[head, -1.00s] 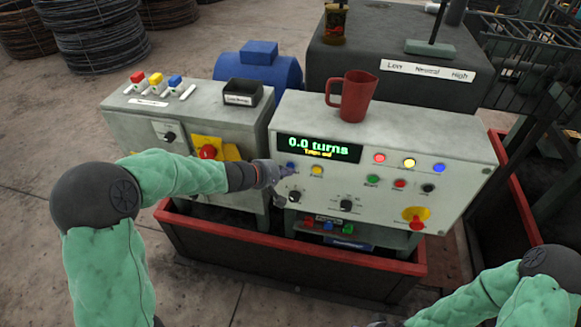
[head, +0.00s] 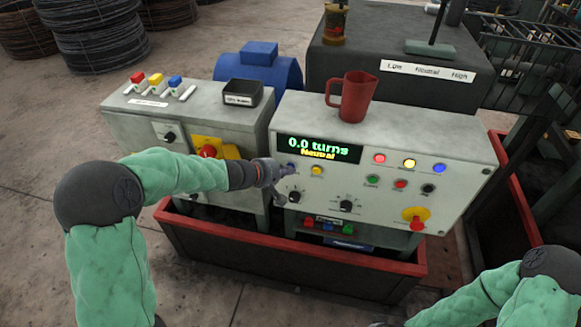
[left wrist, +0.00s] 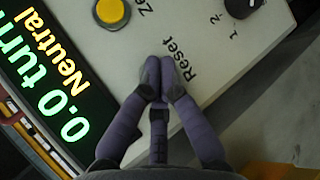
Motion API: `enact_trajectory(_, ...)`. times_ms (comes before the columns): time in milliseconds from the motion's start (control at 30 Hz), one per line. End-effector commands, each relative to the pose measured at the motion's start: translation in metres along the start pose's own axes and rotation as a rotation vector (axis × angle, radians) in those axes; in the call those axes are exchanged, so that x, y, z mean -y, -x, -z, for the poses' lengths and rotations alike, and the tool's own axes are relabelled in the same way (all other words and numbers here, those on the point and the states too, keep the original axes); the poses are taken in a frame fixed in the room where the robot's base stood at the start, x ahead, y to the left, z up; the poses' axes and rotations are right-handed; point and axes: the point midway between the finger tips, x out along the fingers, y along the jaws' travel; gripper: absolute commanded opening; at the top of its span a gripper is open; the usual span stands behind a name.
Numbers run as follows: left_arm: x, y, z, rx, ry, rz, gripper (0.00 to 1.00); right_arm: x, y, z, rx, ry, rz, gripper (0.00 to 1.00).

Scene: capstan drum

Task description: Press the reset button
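The grey control panel (head: 386,165) faces me, with a lit display (head: 318,149) reading "0.0 turns" and "Neutral". In the left wrist view the "Reset" label (left wrist: 180,60) shows beside the fingertips, which hide the button. My left gripper (head: 284,173) is shut, with nothing between its fingers; in the left wrist view its tips (left wrist: 160,66) meet at the panel. Contact with the button cannot be told. My right gripper is mostly below the head view's bottom edge.
A yellow button (head: 317,170) sits right of the reset button, and a black knob (head: 295,197) is below it. A red mug (head: 356,97) stands on the panel top. A red-rimmed tray (head: 330,257) surrounds the base. A smaller cabinet (head: 185,110) stands left.

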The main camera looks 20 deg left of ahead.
Motion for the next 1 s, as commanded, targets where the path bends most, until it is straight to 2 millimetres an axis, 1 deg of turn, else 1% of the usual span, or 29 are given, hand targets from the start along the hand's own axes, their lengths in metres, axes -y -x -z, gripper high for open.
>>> enact_trajectory(400, -0.001, 0.000, 0.001, -0.001, -0.001, -0.002, 0.00, 0.000, -0.001, 0.000, 0.000, 0.000, 0.000, 0.74)
enact_trajectory(733, 0.006, 0.009, -0.006, -0.001, -0.002, -0.002, 0.00, -0.003, -0.009, 0.000, 0.000, 0.000, 0.000, 0.74)
enact_trajectory(1000, 0.007, 0.011, -0.008, 0.000, 0.000, -0.001, 0.00, -0.003, -0.009, 0.000, 0.000, 0.000, 0.000, 0.74)
